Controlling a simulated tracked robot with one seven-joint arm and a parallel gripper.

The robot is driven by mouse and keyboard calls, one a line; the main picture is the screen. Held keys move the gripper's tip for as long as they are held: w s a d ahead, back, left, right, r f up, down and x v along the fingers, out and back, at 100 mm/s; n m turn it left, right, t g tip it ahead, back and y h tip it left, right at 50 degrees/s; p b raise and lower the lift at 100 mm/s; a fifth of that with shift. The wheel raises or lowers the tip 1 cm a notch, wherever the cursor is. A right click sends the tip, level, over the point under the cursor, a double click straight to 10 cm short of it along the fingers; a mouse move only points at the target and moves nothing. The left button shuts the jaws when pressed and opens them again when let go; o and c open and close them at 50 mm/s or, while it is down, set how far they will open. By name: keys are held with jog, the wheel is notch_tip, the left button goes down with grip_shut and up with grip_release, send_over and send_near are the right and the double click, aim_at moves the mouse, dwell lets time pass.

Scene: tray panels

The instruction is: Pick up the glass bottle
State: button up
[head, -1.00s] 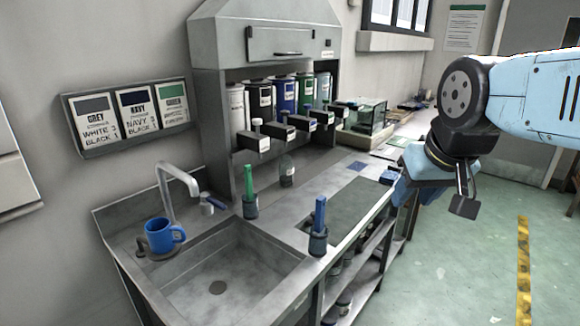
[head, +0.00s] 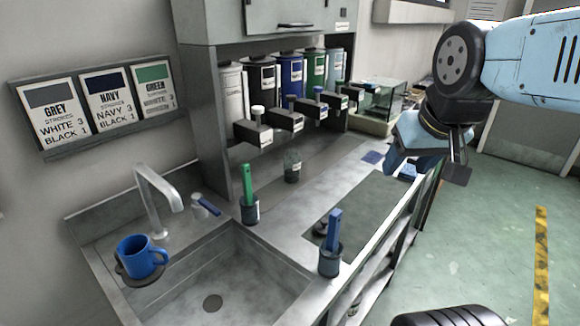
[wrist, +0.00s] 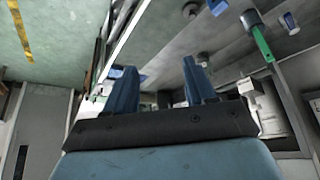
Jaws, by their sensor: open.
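The glass bottle (head: 292,165) is small and clear with a pale label. It stands upright on the counter under the row of paint dispensers in the head view. My gripper (head: 398,165) hangs above the right edge of the counter, to the right of the bottle and well apart from it. In the wrist view my gripper (wrist: 160,82) shows two blue fingers spread apart with nothing between them. I cannot make out the bottle for certain in the wrist view.
A holder with a green-handled tool (head: 249,195) stands left of the bottle. A holder with a blue-handled tool (head: 332,245) stands at the counter's front. A blue mug (head: 140,257) sits beside the sink (head: 255,270). Dispensers (head: 285,118) overhang the bottle. Bare counter lies to its right.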

jog(key=o, duration=0.3)
jog(key=w+f, duration=0.1)
jog(key=w, duration=0.3)
jog(key=w+f+t, duration=0.1)
jog(key=w, duration=0.3)
jog(key=w+f+t, duration=0.1)
jog(key=w, duration=0.3)
jog(key=shift+w+a+n, duration=0.2)
jog(key=shift+w+n, duration=0.05)
jog(key=shift+n, duration=0.15)
jog(key=shift+o, duration=0.2)
jog(key=n+t+y, duration=0.3)
jog(key=t, duration=0.3)
send_near(295, 155)
jog(key=s+d+r, duration=0.1)
jog(key=d+r, duration=0.3)
jog(key=d, duration=0.3)
jog(key=w+a+f+t+y, duration=0.1)
jog(key=a+f+t+y, duration=0.3)
jog(key=f, duration=0.4)
jog(key=shift+n+g, duration=0.4)
jog(key=shift+g, duration=0.2)
jog(key=shift+s+a+r+x, duration=0.1)
jog(key=shift+a+r+x, duration=0.05)
jog(key=shift+x, duration=1.95)
jog(key=shift+s+a+r+x, duration=0.1)
jog(key=shift+a+x, duration=0.1)
jog(key=shift+x, duration=1.9)
jog(key=shift+a+r+x, duration=0.15)
jog(key=shift+x, duration=1.95)
